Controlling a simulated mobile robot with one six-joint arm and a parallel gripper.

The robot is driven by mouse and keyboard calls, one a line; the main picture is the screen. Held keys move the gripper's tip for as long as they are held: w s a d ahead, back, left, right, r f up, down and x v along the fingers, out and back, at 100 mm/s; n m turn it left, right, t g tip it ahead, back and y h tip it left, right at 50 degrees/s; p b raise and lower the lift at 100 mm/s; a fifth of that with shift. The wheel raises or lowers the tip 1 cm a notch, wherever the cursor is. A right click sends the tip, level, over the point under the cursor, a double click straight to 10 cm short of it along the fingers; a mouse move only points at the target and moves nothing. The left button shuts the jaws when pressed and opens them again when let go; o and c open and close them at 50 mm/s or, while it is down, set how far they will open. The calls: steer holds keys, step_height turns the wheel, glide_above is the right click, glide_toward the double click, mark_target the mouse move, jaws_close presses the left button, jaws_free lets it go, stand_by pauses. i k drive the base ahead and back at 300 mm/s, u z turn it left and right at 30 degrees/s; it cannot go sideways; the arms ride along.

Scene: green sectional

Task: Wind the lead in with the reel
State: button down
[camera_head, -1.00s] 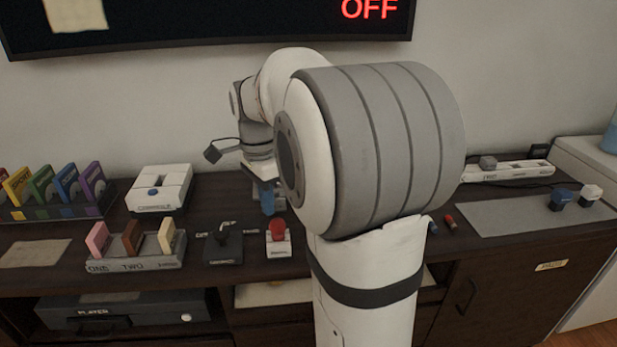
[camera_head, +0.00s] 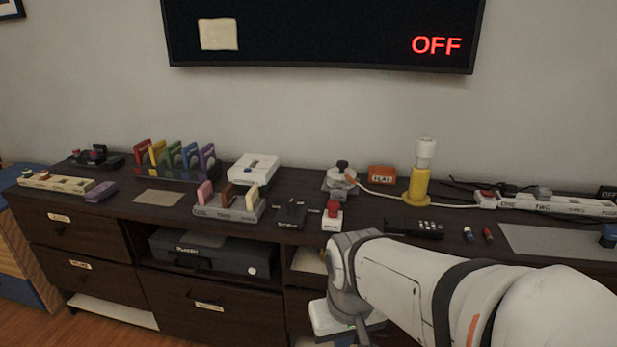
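A small grey-white device with a black knob on top (camera_head: 341,179) stands at the back of the dark cabinet top, right of centre; it looks like the reel. My gripper end (camera_head: 345,318) hangs low in front of the cabinet, below and apart from the reel. Its fingers cannot be made out, so its opening is unclear. It shows no contact with the reel or lead.
An orange box (camera_head: 381,175) stands just behind the lead. A red-button block (camera_head: 332,214), a black switch (camera_head: 291,212) and a black keypad-like strip (camera_head: 414,229) lie in front. Power strips (camera_head: 545,203) with black cables are at right. My arm covers the lower right.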

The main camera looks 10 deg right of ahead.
mark_target(342, 175)
steer(key=u, duration=0.05)
steer(key=i, duration=1.15)
steer(key=z, duration=0.5)
